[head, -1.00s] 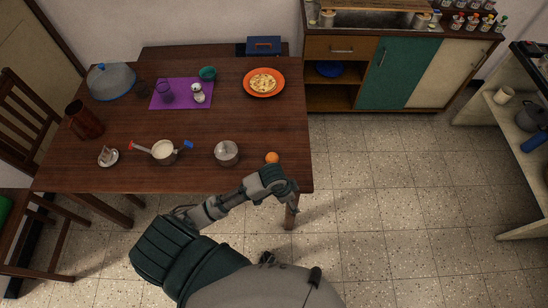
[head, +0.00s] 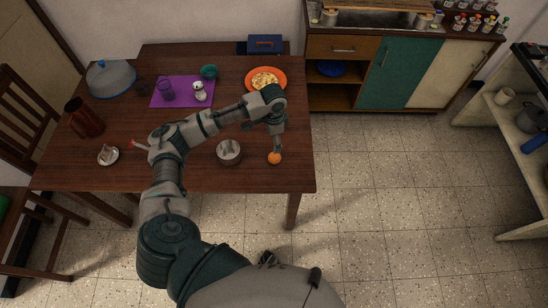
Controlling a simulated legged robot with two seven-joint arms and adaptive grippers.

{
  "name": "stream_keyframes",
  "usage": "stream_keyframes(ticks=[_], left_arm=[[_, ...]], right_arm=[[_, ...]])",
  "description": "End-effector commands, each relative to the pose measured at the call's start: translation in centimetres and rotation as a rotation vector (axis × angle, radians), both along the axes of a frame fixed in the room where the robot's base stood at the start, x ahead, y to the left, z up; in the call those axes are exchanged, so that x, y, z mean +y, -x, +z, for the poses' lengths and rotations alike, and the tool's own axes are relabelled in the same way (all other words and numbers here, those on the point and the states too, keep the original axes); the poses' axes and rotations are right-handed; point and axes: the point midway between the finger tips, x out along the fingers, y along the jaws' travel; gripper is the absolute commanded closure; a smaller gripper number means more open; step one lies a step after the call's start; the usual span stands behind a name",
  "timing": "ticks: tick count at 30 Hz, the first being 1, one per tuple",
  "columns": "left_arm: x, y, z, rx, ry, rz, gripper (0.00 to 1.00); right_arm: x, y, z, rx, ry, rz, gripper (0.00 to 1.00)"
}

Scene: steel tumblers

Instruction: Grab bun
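A small round orange-brown bun (head: 274,159) sits on the dark wooden table (head: 215,180) near its front right corner. My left gripper (head: 277,149) points down just above the bun, at its upper edge in the picture. It is too small to tell whether its fingers are apart, or whether they touch the bun. My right gripper is not in view.
A steel pot (head: 229,152) stands left of the bun. My arm hides most of a red-handled pot (head: 136,143).

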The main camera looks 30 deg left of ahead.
Motion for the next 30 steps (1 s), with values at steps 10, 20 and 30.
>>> stream_keyframes(ticks=[10, 20, 30], left_arm=[[-0.5, 0.0, -6.8, -0.001, -0.004, -0.002, 0.15], [0.4, -0.4, -10.6, -0.001, -0.001, 0.0, 0.15], [0.3, -0.5, -12.7, -0.005, -0.001, -0.003, 0.15]], right_arm=[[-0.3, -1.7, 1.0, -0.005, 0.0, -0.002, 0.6], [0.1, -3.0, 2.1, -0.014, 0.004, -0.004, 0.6], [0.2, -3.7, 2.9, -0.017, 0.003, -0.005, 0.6]])
